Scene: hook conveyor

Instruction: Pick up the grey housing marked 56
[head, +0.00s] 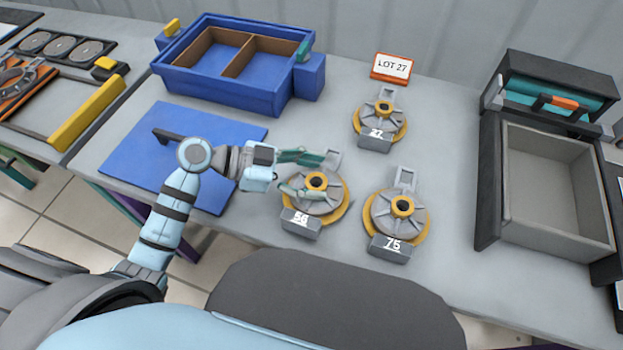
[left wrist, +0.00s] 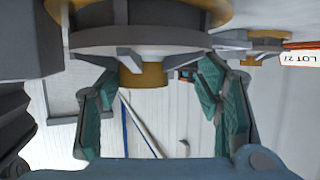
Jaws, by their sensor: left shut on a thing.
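The grey housing marked 56 (head: 329,203) has a round finned body, an orange hub, a square tab at the back and a yellow ring under it. Its number is on a front block. My left gripper (head: 307,174) reaches it from the left and is shut on it, with one teal finger near the tab and the other over the near side. In the left wrist view the housing (left wrist: 140,42) fills the top, between the gripper's fingers (left wrist: 160,95). I cannot tell whether it is clear of the table. My right gripper is not in view.
Similar housings marked 75 (head: 383,221) and 27 (head: 366,126) stand close by on the right. A LOT 27 sign (head: 391,67) is behind. A blue divided bin (head: 262,100) and blue mat (head: 130,165) lie left. A grey open box (head: 552,244) stands right.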

